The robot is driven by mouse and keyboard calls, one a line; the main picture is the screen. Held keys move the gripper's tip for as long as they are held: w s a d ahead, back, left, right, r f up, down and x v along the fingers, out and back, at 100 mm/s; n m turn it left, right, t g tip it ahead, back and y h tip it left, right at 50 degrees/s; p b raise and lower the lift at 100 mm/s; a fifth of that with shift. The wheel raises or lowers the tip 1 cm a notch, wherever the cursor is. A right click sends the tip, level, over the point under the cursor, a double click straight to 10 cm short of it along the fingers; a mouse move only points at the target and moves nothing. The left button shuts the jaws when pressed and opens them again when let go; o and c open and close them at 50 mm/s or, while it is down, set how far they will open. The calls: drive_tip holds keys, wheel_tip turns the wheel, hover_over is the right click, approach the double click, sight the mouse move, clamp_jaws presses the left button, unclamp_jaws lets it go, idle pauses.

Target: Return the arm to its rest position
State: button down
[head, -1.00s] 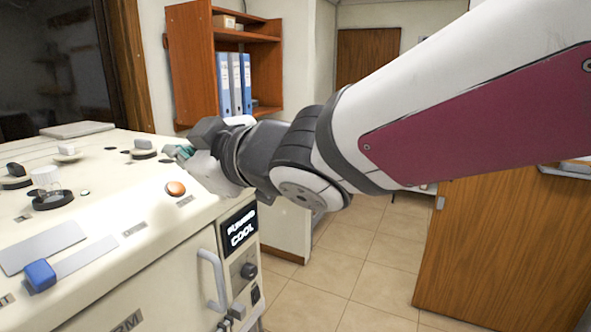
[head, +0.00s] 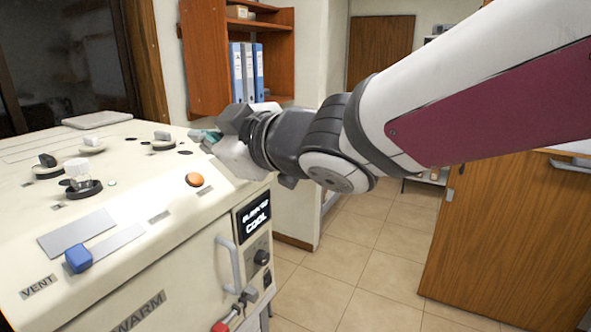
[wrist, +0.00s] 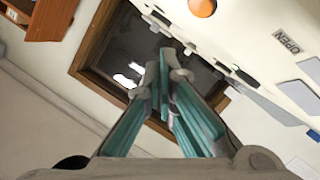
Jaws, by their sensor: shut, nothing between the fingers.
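My arm reaches in from the upper right of the head view, over the floor beside the cream testing machine (head: 150,262). My gripper (head: 203,136) is at the machine's right rear edge in that view, partly hidden behind my wrist. In the wrist view my gripper (wrist: 163,62) shows its teal-lined fingers with tips together and nothing between them. The machine's top shows past the fingers on the right. I cannot tell whether the fingertips touch the machine.
A wall shelf (head: 205,60) with blue binders stands behind. A wooden cabinet (head: 510,235) is at right. Tiled floor between is clear.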

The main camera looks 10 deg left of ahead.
drive_tip(key=w+d+f+m+t+h, duration=0.15)
drive_tip(key=d+m+h, duration=0.35)
drive_tip(key=d, duration=0.8)
drive_tip(key=d+f+m+t+h, duration=0.1)
drive_tip(key=d+f+m+h, duration=0.3)
drive_tip(key=d, duration=0.9)
drive_tip(key=s+d+f+m+g+h, duration=0.2)
drive_tip(key=s+d+f+m+g, duration=0.1)
drive_tip(key=s, duration=0.6)
drive_tip(key=s+d+f+m+g+h, duration=0.1)
drive_tip(key=s+d+f+m+g, duration=0.2)
drive_tip(key=s+d, duration=0.5)
drive_tip(key=s+f+m, duration=0.1)
drive_tip(key=m, duration=0.1)
drive_tip(key=shift+f+m+h, duration=0.35)
drive_tip(key=shift+m+h, duration=0.05)
